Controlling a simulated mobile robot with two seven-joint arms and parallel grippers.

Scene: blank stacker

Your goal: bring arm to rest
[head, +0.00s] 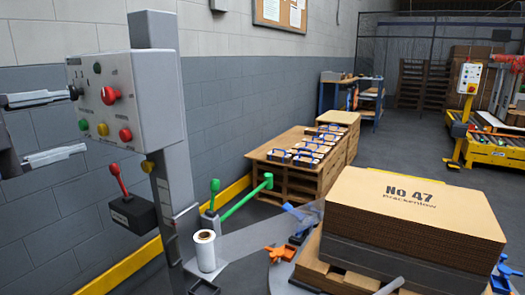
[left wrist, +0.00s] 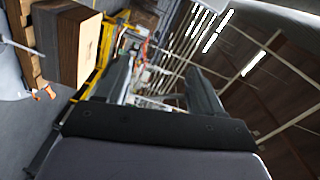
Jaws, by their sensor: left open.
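My left gripper (head: 81,121) is at the left edge of the head view, its two fingers spread apart with nothing between them. The grey control box (head: 160,100) on a grey post is just right of the fingertips. The upper fingertip appears close to a black knob (head: 75,92) on the box; I cannot tell whether they touch. In the left wrist view the open gripper (left wrist: 160,65) points past its empty jaws toward the hall's far side and roof. My right gripper is not in view.
Below the box are a red-handled lever (head: 118,182), a green lever (head: 248,198) and a white roll (head: 205,250). A large cardboard stack (head: 415,215) stands on a pallet at right. A pallet with small boxes (head: 298,150) is by the wall. Grey floor (head: 400,140) lies open behind.

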